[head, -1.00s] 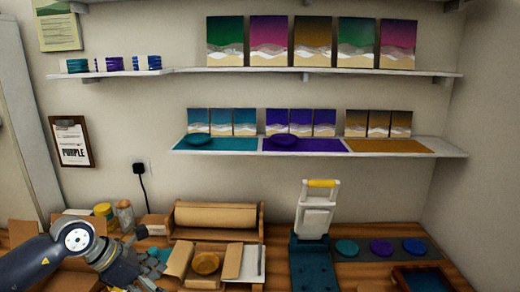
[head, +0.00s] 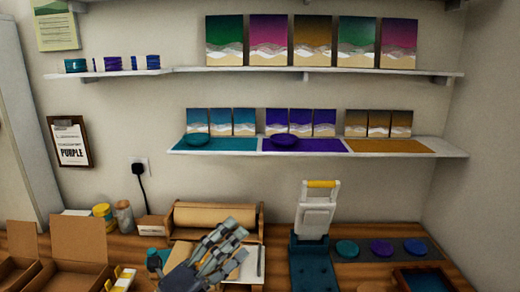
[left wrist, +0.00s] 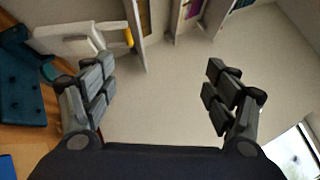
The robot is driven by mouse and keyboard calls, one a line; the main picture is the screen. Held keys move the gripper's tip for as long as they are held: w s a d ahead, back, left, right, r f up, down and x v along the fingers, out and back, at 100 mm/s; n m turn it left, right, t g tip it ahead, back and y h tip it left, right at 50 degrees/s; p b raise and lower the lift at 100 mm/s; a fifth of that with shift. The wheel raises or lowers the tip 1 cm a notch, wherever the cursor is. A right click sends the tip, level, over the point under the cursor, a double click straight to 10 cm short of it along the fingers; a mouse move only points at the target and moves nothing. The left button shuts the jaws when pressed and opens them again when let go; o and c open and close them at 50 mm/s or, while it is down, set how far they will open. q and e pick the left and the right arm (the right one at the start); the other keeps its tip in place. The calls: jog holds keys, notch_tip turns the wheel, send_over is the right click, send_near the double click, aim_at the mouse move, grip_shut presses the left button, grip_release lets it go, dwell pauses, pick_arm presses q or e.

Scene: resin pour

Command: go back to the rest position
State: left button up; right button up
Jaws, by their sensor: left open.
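My left gripper (head: 236,238) is at the bottom middle of the head view, in front of the packing area on the bench, pointing up and to the right. In the left wrist view the same gripper (left wrist: 160,82) has its fingers wide apart, with only blank wall between them. It holds nothing. My right gripper is in neither view.
A blue press-like stand (head: 314,262) with a white lever frame is right of my gripper. Coloured discs (head: 382,248) lie farther right. Open cardboard boxes (head: 78,250) stand at left. A low shelf (head: 450,150) juts from the wall above the bench.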

pick_arm(q)
jog(key=s+a+f+n+g+y, duration=0.1)
jog(key=s+a+f+n+y, duration=0.2)
jog(key=a+f+n+y, duration=0.65)
jog(key=s+a+f+n+y, duration=0.2)
jog(key=a+f+n+y, duration=0.45)
jog(key=f+n, duration=0.6)
jog(key=s+f+n+g, duration=0.4)
jog(key=s+f+g, duration=0.15)
jog(key=s, duration=0.55)
jog(key=s+f+n+g, duration=0.4)
jog(key=s+f+g, duration=0.15)
jog(key=s, duration=0.55)
notch_tip(320, 180, down, 26)
jog(key=s, duration=0.1)
jog(key=s+a+f+m+g, duration=0.1)
jog(key=s+a+f, duration=0.1)
jog(key=s+f, duration=1.4)
jog(key=shift+s+a+f+g, duration=0.15)
jog(key=shift+s+f+g, duration=0.25)
jog(key=shift+s, duration=0.3)
